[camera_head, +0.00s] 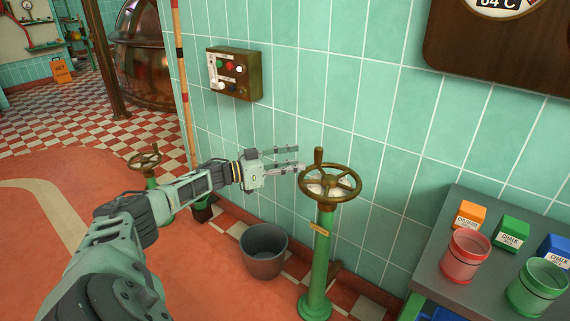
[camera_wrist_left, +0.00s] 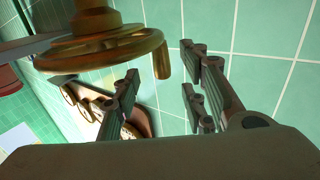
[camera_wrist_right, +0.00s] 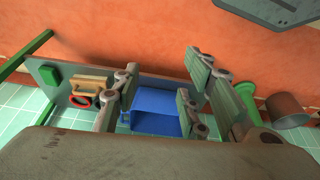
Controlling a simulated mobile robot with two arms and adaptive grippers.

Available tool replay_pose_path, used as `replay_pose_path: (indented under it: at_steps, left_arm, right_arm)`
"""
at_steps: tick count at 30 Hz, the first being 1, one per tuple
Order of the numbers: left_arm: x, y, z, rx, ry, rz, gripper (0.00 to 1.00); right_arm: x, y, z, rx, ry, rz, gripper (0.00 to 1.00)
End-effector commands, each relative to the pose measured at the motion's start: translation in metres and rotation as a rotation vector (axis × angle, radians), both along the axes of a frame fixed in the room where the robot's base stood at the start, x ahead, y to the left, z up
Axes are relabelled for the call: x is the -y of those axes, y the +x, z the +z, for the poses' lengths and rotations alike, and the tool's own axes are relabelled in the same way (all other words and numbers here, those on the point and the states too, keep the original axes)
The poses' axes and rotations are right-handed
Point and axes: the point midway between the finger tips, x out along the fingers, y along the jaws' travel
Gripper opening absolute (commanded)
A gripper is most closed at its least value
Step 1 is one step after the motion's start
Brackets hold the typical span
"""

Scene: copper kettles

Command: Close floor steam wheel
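A brass wheel (camera_head: 348,181) with an upright peg handle (camera_head: 319,156) sits on a green floor post (camera_head: 321,250) with a small label. A second, smaller brass wheel (camera_head: 146,160) stands farther back at the left. The frames do not show which one the task names. My left gripper (camera_head: 299,159) is open at the near wheel's left rim, beside the peg. In the left wrist view the peg (camera_wrist_left: 161,62) shows in line with the gap between the fingers; contact is unclear. My right gripper (camera_wrist_right: 161,68) is open and empty, seen only in its wrist view.
A grey bucket (camera_head: 263,262) stands on the floor left of the post. A control box (camera_head: 234,74) hangs on the tiled wall. A blue bin (camera_wrist_right: 155,112) lies below my right gripper.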

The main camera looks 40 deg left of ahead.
Motion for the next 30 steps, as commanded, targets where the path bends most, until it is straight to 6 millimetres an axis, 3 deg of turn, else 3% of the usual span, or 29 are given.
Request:
replay_pose_path:
  at_steps: [6,16,22,26,30]
  left_arm:
    - [-0.010,-0.021,-0.001,0.000,0.000,-0.001,0.39]
    - [-0.012,-0.024,0.000,0.001,0.000,-0.002,0.39]
    - [-0.010,-0.028,0.001,0.027,0.047,-0.017,0.24]
    - [-0.016,-0.033,0.001,0.114,0.189,-0.055,0.12]
    - [-0.030,-0.035,-0.005,0.261,0.418,-0.116,0.00]
  right_arm:
    - [0.000,0.000,0.000,-0.001,0.000,0.000,0.39]
    - [0.000,0.000,0.000,-0.001,0.000,0.000,0.39]
    - [-0.003,0.004,0.000,0.000,0.002,0.005,0.39]
    - [-0.019,0.027,-0.002,-0.002,0.001,0.027,0.39]
    - [-0.052,0.075,-0.008,-0.007,-0.003,0.062,0.39]
